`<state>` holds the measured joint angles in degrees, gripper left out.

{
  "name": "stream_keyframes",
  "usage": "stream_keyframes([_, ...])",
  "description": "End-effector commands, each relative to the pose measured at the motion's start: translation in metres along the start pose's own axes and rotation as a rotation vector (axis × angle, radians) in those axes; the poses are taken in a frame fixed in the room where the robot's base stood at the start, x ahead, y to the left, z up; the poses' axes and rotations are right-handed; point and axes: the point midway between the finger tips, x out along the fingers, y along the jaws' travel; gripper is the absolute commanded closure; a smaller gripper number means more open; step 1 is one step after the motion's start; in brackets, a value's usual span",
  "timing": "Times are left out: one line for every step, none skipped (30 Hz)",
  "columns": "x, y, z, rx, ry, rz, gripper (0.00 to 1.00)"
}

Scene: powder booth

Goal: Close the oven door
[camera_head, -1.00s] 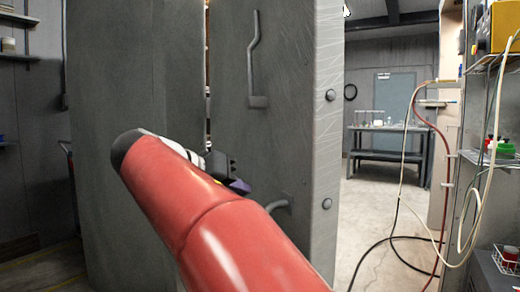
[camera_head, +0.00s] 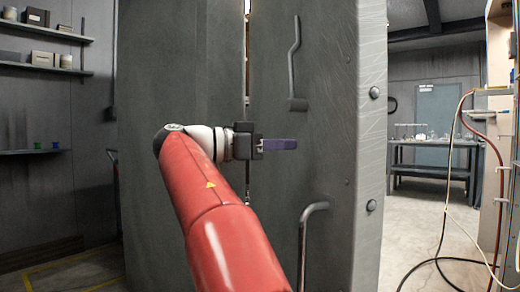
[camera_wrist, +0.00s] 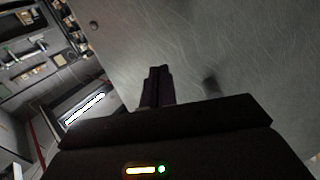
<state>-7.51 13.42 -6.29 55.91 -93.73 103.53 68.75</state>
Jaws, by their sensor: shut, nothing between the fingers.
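The oven door (camera_head: 330,130) is the tall grey scratched metal panel right of centre in the head view. It bears an upper bar handle (camera_head: 293,65) and a lower bent handle (camera_head: 304,240). Its thick right edge shows bolts. A narrow gap separates it from another tall grey panel (camera_head: 180,85) on the left. My gripper (camera_head: 291,144) is shut and empty, its purple fingers pointing right in front of the door between the two handles. In the wrist view, the dark fingers (camera_wrist: 157,85) lie before the grey door surface (camera_wrist: 210,45). I cannot tell whether they touch it.
Wall shelves (camera_head: 45,35) with boxes and jars are at the left. At the right, a pale cabinet side (camera_head: 500,150) carries hanging hoses (camera_head: 443,215) that run onto the floor. A workbench (camera_head: 430,160) stands at the back. Floor between door and hoses is open.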

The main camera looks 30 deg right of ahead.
Motion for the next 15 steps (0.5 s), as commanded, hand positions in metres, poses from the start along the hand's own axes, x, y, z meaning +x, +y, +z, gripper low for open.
stream_keyframes([0.012, 0.001, 0.001, 0.001, 0.0, 0.006, 1.0])
stream_keyframes([0.018, 0.001, 0.001, 0.0, -0.001, 0.004, 1.0])
stream_keyframes([0.026, 0.001, 0.001, -0.001, -0.001, 0.005, 1.0])
stream_keyframes([0.031, 0.001, 0.001, -0.001, -0.001, 0.003, 1.0])
stream_keyframes([0.036, 0.001, 0.001, -0.001, -0.001, 0.004, 1.0])
stream_keyframes([0.042, 0.001, 0.0, -0.001, 0.0, 0.003, 1.0])
stream_keyframes([0.045, 0.001, 0.0, -0.001, 0.0, 0.002, 1.0])
stream_keyframes([0.049, 0.001, 0.0, -0.001, -0.001, 0.003, 1.0])
stream_keyframes([0.053, 0.001, 0.0, -0.001, -0.001, 0.002, 1.0])
stream_keyframes([0.055, 0.0, 0.0, -0.001, -0.001, 0.001, 1.0])
stream_keyframes([0.057, 0.0, 0.0, -0.001, -0.001, 0.0, 1.0])
stream_keyframes([0.06, 0.0, 0.0, -0.001, -0.001, 0.0, 1.0])
stream_keyframes([0.061, 0.0, 0.0, -0.002, -0.001, 0.0, 1.0])
stream_keyframes([0.062, 0.0, 0.0, -0.002, -0.001, 0.0, 1.0])
stream_keyframes([0.063, 0.0, 0.0, -0.002, -0.001, 0.0, 1.0])
